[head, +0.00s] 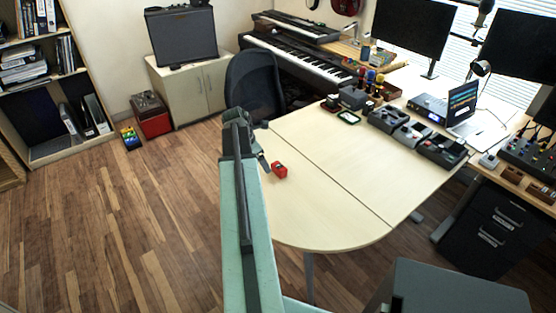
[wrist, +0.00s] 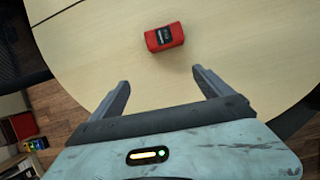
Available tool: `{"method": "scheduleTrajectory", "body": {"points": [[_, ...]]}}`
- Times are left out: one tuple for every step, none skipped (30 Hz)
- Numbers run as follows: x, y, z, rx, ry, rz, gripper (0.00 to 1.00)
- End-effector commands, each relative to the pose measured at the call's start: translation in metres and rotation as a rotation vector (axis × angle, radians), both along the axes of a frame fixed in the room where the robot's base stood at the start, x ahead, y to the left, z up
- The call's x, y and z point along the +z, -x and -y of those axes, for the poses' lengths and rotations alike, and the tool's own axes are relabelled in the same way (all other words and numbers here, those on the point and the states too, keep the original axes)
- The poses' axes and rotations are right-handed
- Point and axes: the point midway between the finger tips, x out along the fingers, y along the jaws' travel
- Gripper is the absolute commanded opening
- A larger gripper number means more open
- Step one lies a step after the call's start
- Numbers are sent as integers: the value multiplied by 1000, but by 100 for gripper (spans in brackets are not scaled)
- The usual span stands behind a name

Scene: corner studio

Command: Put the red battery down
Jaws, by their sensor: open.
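The red battery (head: 279,170) lies on the pale wooden table (head: 320,205), near its left rounded edge. In the wrist view the battery (wrist: 164,37) shows a dark label and lies on the tabletop (wrist: 230,40), beyond the fingertips. My gripper (wrist: 158,82) is open and empty, its two grey fingers apart with bare tabletop between them. In the head view my gripper (head: 264,163) is just left of the battery, partly hidden behind my arm. The battery is apart from both fingers.
Several pedals and small boxes (head: 400,128) stand along the table's far side, with a laptop (head: 462,108) behind them. An office chair (head: 254,83) stands at the table's far left. The near part of the tabletop is clear.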

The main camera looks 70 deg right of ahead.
Motion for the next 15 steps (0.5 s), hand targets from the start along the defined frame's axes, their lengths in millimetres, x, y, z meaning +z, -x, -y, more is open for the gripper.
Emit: {"method": "scheduleTrajectory", "body": {"points": [[10,20,15,19,-1,-22,90],[11,29,21,33,-3,-34,90],[12,37,25,47,-4,-46,90],[12,41,28,55,-5,-51,90],[12,43,29,60,-5,-55,90],[12,44,30,64,-5,-58,90],[11,44,30,65,-6,-58,90],[9,44,30,66,-6,-59,90],[5,44,30,65,-6,-58,90],[1,45,31,65,-6,-58,90],[-3,45,32,65,-6,-58,90],[-9,46,33,65,-6,-58,90],[-13,47,35,65,-6,-58,90],[-16,47,36,65,-6,-57,90],[-18,48,37,65,-6,-57,90]]}}
